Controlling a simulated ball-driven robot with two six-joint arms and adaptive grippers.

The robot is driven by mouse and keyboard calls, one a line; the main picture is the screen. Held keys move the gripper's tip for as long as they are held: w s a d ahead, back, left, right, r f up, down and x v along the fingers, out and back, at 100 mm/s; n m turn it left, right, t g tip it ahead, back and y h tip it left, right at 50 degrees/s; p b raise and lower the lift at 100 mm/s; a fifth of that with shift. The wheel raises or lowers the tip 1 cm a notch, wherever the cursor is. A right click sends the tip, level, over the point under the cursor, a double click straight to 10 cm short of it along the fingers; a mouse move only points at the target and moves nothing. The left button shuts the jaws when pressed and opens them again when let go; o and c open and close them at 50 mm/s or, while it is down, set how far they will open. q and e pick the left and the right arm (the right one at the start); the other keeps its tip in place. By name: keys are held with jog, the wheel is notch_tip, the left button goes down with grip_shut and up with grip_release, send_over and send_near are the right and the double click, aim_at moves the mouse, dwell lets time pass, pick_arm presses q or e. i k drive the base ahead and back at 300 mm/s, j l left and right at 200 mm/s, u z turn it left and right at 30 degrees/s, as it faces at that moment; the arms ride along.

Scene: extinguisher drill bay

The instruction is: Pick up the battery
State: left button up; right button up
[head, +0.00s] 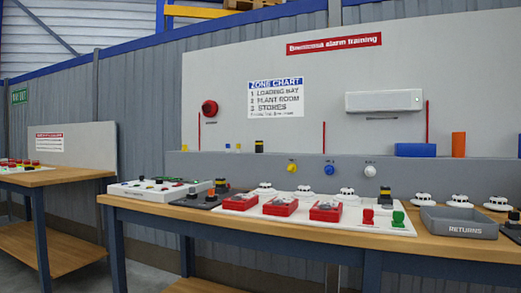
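I cannot single out the battery with certainty at this size. A small black block with a yellowish top (259,146) stands on the grey ledge above the bench. Similar dark pieces with yellow or orange parts stand on the bench, one at the left (221,186) and one behind the green piece (386,197). Neither of my grippers shows in the head view.
A second table (60,176) stands at the left.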

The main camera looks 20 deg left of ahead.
aim_at(259, 144)
jog(key=z, duration=1.35)
jog(key=u, duration=2.05)
jog(key=i+j+z, duration=0.15)
jog(key=i+j, duration=0.15)
jog(key=i+j+z, duration=0.25)
jog(key=i+j, duration=0.25)
jog(key=j, duration=0.25)
jog(key=i+j+z, duration=0.15)
jog(key=j, duration=0.25)
jog(key=i, duration=0.05)
